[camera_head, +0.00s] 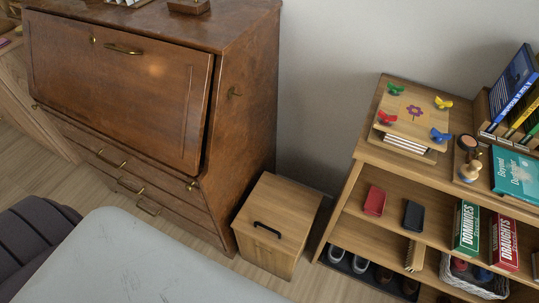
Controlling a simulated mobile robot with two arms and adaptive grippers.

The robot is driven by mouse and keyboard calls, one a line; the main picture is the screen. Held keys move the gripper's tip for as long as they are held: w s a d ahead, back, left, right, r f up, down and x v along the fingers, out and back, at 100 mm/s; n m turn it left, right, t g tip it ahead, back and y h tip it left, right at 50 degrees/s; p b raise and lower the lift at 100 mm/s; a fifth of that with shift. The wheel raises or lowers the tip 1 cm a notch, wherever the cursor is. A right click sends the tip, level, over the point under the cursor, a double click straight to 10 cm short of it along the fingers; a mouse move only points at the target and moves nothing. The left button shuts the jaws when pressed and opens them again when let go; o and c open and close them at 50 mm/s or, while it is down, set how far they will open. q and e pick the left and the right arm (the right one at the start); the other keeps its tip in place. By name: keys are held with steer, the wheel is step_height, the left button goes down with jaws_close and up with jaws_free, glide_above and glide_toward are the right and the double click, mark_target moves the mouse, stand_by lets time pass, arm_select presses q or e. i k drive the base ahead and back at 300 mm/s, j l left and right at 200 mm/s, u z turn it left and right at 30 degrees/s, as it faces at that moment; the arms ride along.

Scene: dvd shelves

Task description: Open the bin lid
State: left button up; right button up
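The bin (263,254) is a small light-wood box on the floor, between the dark wooden secretary desk and the open shelf unit. Its lid (279,207) is a flat wooden top that looks closed. A black bar handle (267,230) sits near the lid's front edge. Neither of my grippers shows in the head view.
The brown secretary desk (115,85) stands close on the bin's left. The shelf unit (345,199) with games, shoes and books stands on its right. A pale grey surface (130,262) fills the lower left, beside a dark cushioned seat (35,235). Wood floor shows around the bin.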

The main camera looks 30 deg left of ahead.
mark_target(280, 213)
steer(key=u, duration=0.7)
